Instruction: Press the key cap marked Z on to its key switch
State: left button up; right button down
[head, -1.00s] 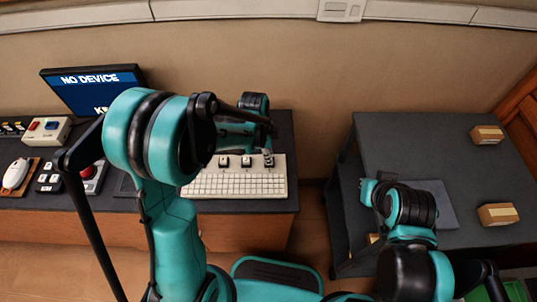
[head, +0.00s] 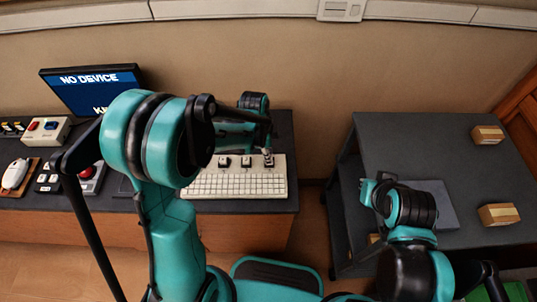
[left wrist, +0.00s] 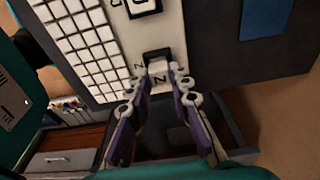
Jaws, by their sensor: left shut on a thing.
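The white key cap marked Z (left wrist: 158,82) is between the fingertips of my left gripper (left wrist: 160,76) in the left wrist view. The gripper is shut on it. A dark key switch (left wrist: 157,57) shows at the cap's far edge, beside a Z printed on the white keyboard (left wrist: 88,50). I cannot tell whether the cap is seated. In the head view the left gripper (head: 267,156) is at the right end of the keyboard's back row, partly hidden by its arm.
The right table (head: 430,140) has two small boxes (head: 487,134). A floor gap separates the tables.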

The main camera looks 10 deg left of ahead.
pick_arm(q)
jog(key=shift+f+b, duration=0.4)
dwell(0.4)
jog(key=o, duration=1.2)
jog(key=shift+r+p, duration=2.55)
jog(key=shift+r, duration=1)
